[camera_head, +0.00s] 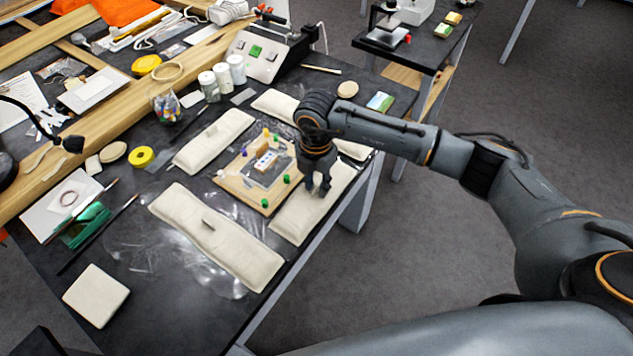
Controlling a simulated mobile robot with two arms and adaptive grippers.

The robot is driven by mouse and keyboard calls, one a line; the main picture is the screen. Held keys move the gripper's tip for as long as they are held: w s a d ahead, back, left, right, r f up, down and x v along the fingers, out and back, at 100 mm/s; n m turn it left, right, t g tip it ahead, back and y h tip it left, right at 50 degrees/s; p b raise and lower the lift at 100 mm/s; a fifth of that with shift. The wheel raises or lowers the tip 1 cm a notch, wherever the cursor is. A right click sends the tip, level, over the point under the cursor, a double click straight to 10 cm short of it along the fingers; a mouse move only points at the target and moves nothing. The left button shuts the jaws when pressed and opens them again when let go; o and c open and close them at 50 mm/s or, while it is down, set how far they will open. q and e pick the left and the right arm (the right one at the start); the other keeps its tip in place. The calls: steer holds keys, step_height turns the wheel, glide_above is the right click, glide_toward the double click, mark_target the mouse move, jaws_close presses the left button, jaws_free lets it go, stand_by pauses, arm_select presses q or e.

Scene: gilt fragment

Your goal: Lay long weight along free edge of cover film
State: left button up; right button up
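A small pale fragment (266,159) lies on a wooden board (236,190) with coloured pegs around it. Long cream weights lie around the board: one at its front left (178,207) with a small dark grip on top, one at its upper left (216,138), and one along its right side (294,222). Clear film (215,278) shows as shiny wrinkles around the front-left weight. My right gripper (318,192) points down on the right-side weight, its fingers at or just above the top. Its hand hides part of that weight, and whether the fingers hold it is unclear. My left gripper is out of view.
A square cream pad (96,295) lies at the front left. Yellow tape (141,157), jars (209,86) and a control box (265,55) stand behind. The table's right edge runs close beside the right-side weight. A second table (430,45) stands at the back right.

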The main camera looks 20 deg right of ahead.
step_height(320, 180, up, 13)
steer(key=b, duration=0.2)
steer(key=shift+f, duration=0.15)
stand_by(0.3)
